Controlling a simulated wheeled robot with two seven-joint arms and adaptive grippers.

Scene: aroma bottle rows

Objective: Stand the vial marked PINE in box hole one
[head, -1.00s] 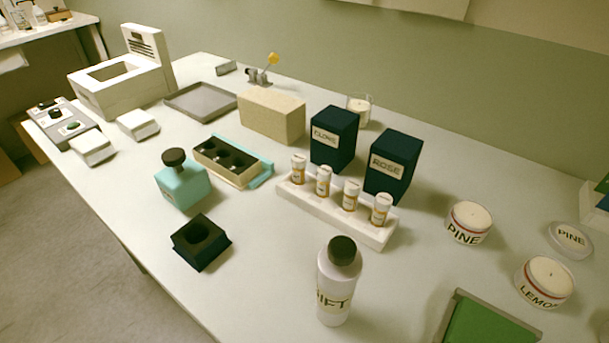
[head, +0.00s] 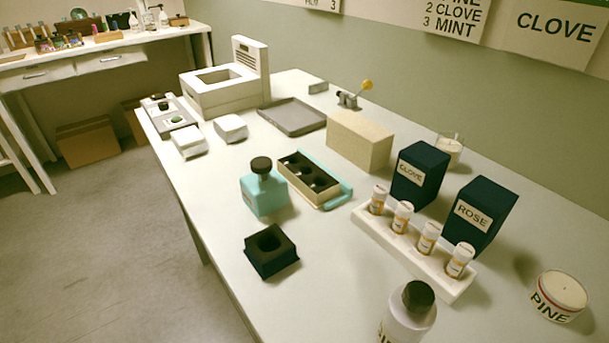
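Several small white-capped amber vials stand upright in a white rack (head: 400,253) at the right of the table: one at the left end (head: 378,199), one at the right end (head: 459,260), others between. Their labels are too small to read, so I cannot tell which is marked PINE. A tan and teal box (head: 296,188) with a dark insert lies open left of the rack. Its insert has several round holes; small pale glints show in it, and I cannot tell whether anything stands in the holes. Neither of my grippers is in view.
Dark boxes marked CLOVE (head: 420,174) and ROSE (head: 480,215) stand behind the rack. A white bottle (head: 407,318) stands in front, a PINE candle (head: 558,296) at right. A teal bottle (head: 264,192) and black holder (head: 271,251) stand left. Wall cards (head: 447,17) read 2 CLOVE, 3 MINT.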

